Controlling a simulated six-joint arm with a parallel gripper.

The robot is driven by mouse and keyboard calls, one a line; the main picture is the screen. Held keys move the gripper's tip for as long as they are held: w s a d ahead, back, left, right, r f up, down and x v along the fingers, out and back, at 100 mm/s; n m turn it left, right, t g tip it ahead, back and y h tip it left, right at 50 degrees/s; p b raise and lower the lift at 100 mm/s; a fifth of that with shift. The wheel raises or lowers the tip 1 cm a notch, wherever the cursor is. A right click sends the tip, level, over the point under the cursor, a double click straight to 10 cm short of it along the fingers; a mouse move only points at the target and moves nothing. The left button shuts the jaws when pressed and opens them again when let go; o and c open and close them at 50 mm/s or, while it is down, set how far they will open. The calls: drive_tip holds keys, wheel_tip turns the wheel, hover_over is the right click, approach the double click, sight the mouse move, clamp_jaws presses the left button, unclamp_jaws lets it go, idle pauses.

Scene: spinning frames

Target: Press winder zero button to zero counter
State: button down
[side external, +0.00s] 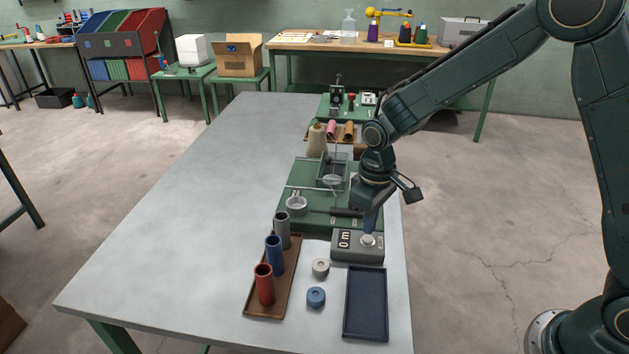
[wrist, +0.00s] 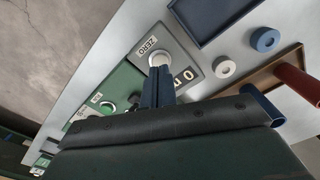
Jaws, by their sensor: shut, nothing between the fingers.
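The winder counter is a grey box (side external: 345,255) on the table, with a dark digit window and a round pale zero button (side external: 367,241). In the wrist view the button (wrist: 158,59) sits beside the word ZERO, and the digit window (wrist: 184,78) shows light digits that I cannot read surely. My gripper (side external: 369,228) points down, shut and empty, right over the button. In the wrist view its fingertips (wrist: 158,72) overlap the button's near edge. I cannot tell whether they touch it or whether it is pressed in.
The green winder base (side external: 305,178) adjoins the counter. A brown tray (side external: 287,290) holds grey, blue and red tubes. White and blue rings (side external: 316,297) and an empty dark tray (side external: 366,305) lie in front. The table's left side is clear.

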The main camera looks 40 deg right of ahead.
sight(370, 238)
drive_tip(key=shift+r, duration=2.4)
drive_tip(key=s+d+r+m+t, duration=0.1)
drive_tip(key=s+d+r+t, duration=0.25)
drive_tip(key=s+r, duration=0.7)
drive_tip(key=s+d+r+m+t, duration=0.1)
drive_tip(key=s+r, duration=0.1)
drive_tip(key=s, duration=0.4)
drive_tip(key=s+d+r+m+t, duration=0.1)
drive_tip(key=s+d+r, duration=0.1)
drive_tip(key=s, duration=0.5)
drive_tip(key=shift+r, duration=0.5)
